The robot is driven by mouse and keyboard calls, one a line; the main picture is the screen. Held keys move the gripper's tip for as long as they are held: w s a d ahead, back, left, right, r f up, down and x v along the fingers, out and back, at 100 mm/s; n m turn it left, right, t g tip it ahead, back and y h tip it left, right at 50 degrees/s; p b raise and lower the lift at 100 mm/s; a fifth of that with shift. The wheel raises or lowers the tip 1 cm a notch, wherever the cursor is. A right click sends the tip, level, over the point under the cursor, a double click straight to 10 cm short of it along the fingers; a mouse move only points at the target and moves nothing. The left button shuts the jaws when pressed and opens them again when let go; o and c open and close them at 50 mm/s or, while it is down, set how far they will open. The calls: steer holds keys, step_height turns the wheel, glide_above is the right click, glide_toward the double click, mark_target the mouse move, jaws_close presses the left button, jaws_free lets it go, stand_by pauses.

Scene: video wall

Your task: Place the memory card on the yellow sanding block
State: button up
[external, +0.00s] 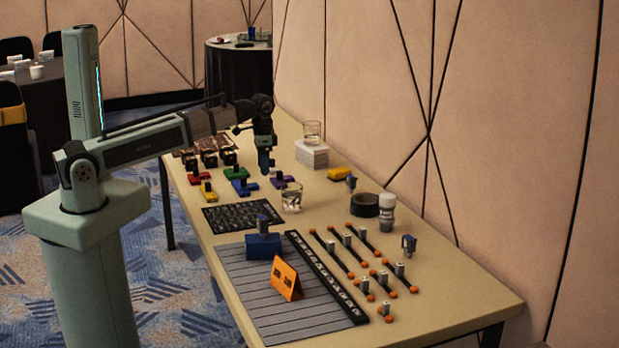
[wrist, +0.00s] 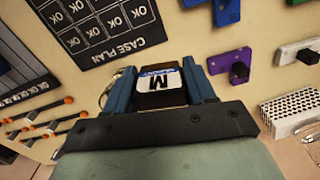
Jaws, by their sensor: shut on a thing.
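My gripper (external: 264,170) is over the back half of the table, near the purple block. In the wrist view my gripper (wrist: 160,80) has its blue fingers closed on the memory card (wrist: 160,92), a black piece with a white-and-blue label marked M. The card is not clear in the external view. A plain yellow block (external: 339,174), which looks like the sanding block, lies near the wall, right of my gripper and apart from it. Another yellow block (external: 209,197) with a black knob lies at the left among coloured blocks.
A glass (external: 292,198) stands close to my gripper. A purple block (external: 284,182), black cylinder (external: 364,205), white-capped jar (external: 387,212) and black mat (external: 240,217) are around.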

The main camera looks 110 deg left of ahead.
steer(key=shift+s+a+r, duration=0.15)
steer(key=shift+a+r, duration=0.05)
steer(key=shift+a, duration=0.2)
step_height(320, 180, up, 3)
steer(key=n, duration=0.1)
glide_above(339, 170)
steer(key=shift+n, duration=0.4)
steer(key=shift+a+f, duration=0.15)
steer(key=shift+f, duration=4.7)
steer(key=o, duration=1)
steer(key=shift+f, duration=0.1)
step_height(339, 170, up, 12)
steer(key=shift+r, duration=0.15)
